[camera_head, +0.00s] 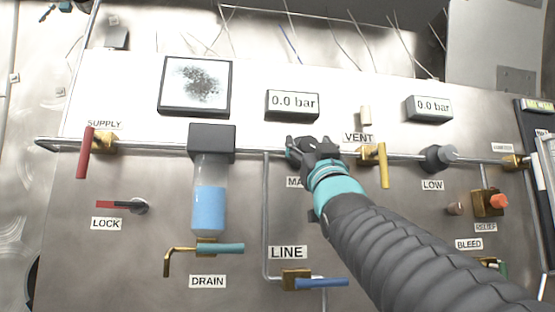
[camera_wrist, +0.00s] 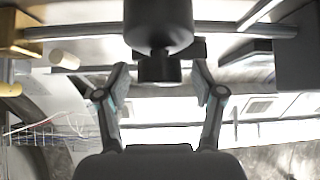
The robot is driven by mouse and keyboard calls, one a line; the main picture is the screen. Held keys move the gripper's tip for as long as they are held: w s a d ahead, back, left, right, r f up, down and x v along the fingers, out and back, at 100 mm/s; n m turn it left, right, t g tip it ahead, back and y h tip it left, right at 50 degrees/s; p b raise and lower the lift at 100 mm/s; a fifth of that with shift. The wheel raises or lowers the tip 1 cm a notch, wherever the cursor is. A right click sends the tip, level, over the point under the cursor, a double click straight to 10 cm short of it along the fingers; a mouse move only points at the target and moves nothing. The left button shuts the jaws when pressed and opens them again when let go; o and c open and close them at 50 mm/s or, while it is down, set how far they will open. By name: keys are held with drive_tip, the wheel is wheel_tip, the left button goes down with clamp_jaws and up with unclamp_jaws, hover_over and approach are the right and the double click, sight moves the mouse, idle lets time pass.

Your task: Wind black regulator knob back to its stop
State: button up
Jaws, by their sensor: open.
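The black regulator knob (camera_wrist: 160,69) shows in the wrist view as a short dark cylinder on the end of a wider dark regulator body (camera_wrist: 158,22). My gripper (camera_wrist: 160,78) is open, with one finger on each side of the knob and visible gaps between. No contact shows. In the head view my gripper (camera_head: 313,149) is at the pipe below the middle gauge, and it hides the knob and part of the label that begins "MA".
The yellow VENT handle (camera_head: 383,165) is close right of my gripper. The LOW regulator (camera_head: 434,158) is farther right. The sight glass (camera_head: 209,207) is left, and the blue LINE handle (camera_head: 321,283) is below. A gauge (camera_head: 292,105) reads 0.0 bar.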

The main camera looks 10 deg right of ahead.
drive_tip(key=shift+w+r, duration=0.1)
drive_tip(key=shift+c, duration=0.3)
drive_tip(key=c, duration=1.1)
drive_tip(key=shift+n+g+y, duration=0.3)
drive_tip(key=shift+n+y, duration=1.1)
drive_tip(key=n+g+y, duration=0.2)
drive_tip(key=n+y, duration=0.2)
drive_tip(key=n, duration=0.1)
drive_tip(key=n+g+y, duration=0.2)
drive_tip(key=n+y, duration=0.2)
drive_tip(key=n, duration=0.1)
drive_tip(key=shift+p, duration=0.4)
drive_tip(key=n+g+y, duration=0.2)
drive_tip(key=n+g, duration=0.2)
drive_tip(key=n, duration=0.1)
drive_tip(key=shift+n+g, duration=1.5)
drive_tip(key=shift+n, duration=0.6)
drive_tip(key=shift+n+g, duration=0.3)
